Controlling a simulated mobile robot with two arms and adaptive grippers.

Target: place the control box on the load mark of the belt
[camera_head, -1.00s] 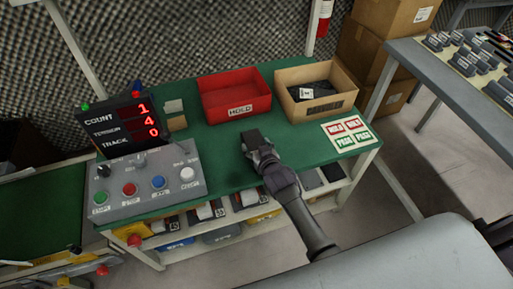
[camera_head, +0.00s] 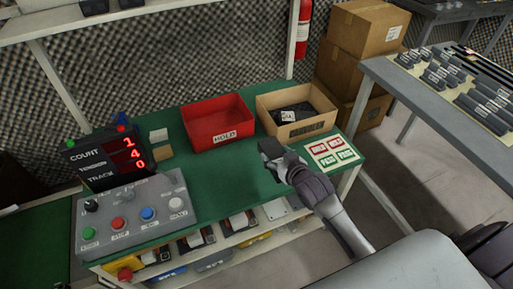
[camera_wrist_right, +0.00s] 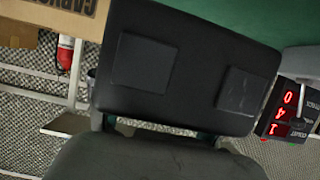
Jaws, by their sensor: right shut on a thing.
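My right gripper (camera_head: 273,158) is shut on a small dark block, which I take to be the control box (camera_head: 268,147). It is held over the green bench, in front of the cardboard bin and left of the HOLD/PASS card. In the right wrist view, a black flat-sided body with two square patches (camera_wrist_right: 150,65) fills the middle, close to the camera. A green surface (camera_head: 35,245) at the far left may be the belt; most of it is cut off and no load mark shows. My left gripper is not in view.
The green bench (camera_head: 210,175) carries a red HOLD bin (camera_head: 222,134), a cardboard bin (camera_head: 304,130) with dark items, a HOLD/PASS card (camera_head: 331,152), a button panel (camera_head: 130,215) and a red-digit display (camera_head: 105,158). A grey table (camera_head: 435,110) stands right. Bare green lies between panel and gripper.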

